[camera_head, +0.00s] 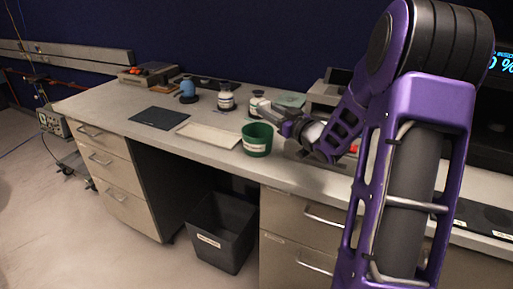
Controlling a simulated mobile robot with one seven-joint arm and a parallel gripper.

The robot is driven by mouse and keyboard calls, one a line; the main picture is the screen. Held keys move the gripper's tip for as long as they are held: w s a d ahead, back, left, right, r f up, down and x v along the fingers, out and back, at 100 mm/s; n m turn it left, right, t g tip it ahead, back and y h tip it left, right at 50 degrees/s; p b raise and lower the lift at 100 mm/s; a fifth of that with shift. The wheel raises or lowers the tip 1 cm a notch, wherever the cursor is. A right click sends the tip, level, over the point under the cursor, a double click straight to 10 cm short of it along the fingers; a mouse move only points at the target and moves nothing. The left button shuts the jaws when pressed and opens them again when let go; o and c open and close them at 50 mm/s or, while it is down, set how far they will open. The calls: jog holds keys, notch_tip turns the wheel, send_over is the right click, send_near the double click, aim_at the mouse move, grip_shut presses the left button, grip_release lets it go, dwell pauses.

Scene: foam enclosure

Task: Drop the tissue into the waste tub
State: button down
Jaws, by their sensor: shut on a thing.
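My gripper (268,113) reaches left over the bench, just above and behind the green tub. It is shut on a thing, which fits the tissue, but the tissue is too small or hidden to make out. The green tub (257,146) stands upright on the bench near the front edge, with a pale label on its front. A black bin (223,234), also labelled, stands on the floor in the gap under the bench. I cannot read either label, so I cannot tell which one is the waste tub.
Left of the green tub lie a pale flat tray (212,134) and a dark mat (159,118). Behind them stand a blue bottle (188,91) and white jars with dark lids (226,101). Drawers flank the gap.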

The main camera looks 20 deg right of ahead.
jog(key=shift+f, duration=0.45)
jog(key=shift+c, duration=1.8)
grip_release()
jog(key=v, duration=1.7)
jog(key=shift+s+p, duration=0.15)
jog(key=shift+p, duration=0.3)
jog(key=shift+d, duration=0.1)
